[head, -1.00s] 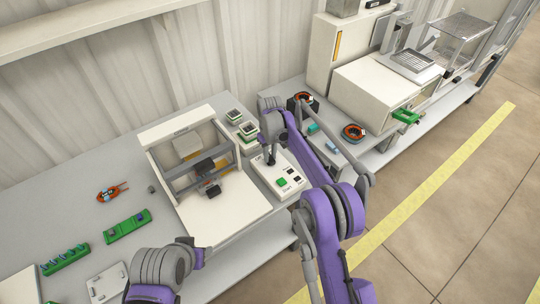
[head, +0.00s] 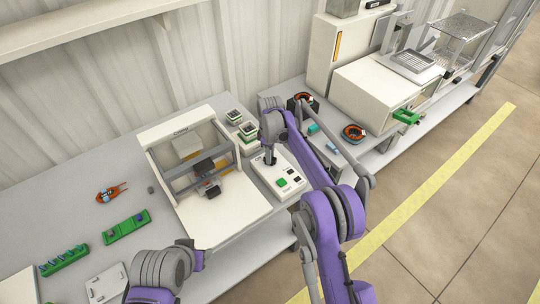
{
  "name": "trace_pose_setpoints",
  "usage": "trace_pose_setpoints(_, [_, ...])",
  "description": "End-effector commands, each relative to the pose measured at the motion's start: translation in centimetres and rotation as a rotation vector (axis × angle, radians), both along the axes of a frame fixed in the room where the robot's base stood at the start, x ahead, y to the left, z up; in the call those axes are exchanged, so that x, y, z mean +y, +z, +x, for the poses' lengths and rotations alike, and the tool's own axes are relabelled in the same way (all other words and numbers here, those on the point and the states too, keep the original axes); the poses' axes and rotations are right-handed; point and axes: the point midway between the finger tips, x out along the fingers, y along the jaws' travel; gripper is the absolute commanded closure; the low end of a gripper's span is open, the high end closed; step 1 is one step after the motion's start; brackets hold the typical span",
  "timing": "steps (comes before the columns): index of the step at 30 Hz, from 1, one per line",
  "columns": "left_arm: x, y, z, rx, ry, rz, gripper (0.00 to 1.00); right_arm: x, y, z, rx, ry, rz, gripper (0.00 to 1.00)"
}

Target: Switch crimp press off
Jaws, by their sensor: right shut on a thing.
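The crimp press (head: 215,222) is a white machine with an open frame, grey crossbars and a dark press head, standing on the grey bench. Its white control box (head: 297,188) sits at its right side, with a green button (head: 282,182) and small black controls (head: 293,173). My right gripper (head: 270,160) points down at the far left end of the control box. It is shut on a small dark switch knob there, mostly hidden by the fingers. My left arm shows at the bottom left, but its fingers do not show.
Small green-and-white bins (head: 246,131) stand behind the control box. Green blocks (head: 126,227), an orange-handled tool (head: 110,192) and a white plate (head: 106,284) lie left of the press. A second bench at right holds copper-coloured coils (head: 353,132) and a white cabinet (head: 375,92).

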Motion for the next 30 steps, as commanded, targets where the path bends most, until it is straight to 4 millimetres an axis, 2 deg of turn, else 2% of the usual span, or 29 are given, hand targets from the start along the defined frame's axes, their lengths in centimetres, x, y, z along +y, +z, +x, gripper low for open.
trace_pose_setpoints(15, [0.00, 0.00, 0.00, 0.000, 0.000, 0.000, 0.50, 0.01, 0.07, 0.04, -0.001, 0.020, 0.001, 1.00])
trace_pose_setpoints(16, [0.00, 0.00, 0.00, 0.000, 0.000, 0.000, 0.50, 0.01, 0.07, 0.04, -0.001, 0.020, 0.001, 0.72])
trace_pose_setpoints(20, [0.00, 0.00, 0.00, 0.000, 0.000, 0.000, 0.50, 0.00, 0.06, 0.03, -0.001, 0.019, 0.001, 0.48])
trace_pose_setpoints(21, [0.00, 0.00, 0.00, 0.000, 0.000, 0.000, 0.50, 0.00, 0.05, 0.03, -0.001, 0.019, 0.000, 0.45])
trace_pose_setpoints(30, [0.00, 0.00, 0.00, 0.000, 0.000, 0.000, 0.50, 0.01, 0.22, 0.01, 0.000, 0.019, 0.000, 0.45])
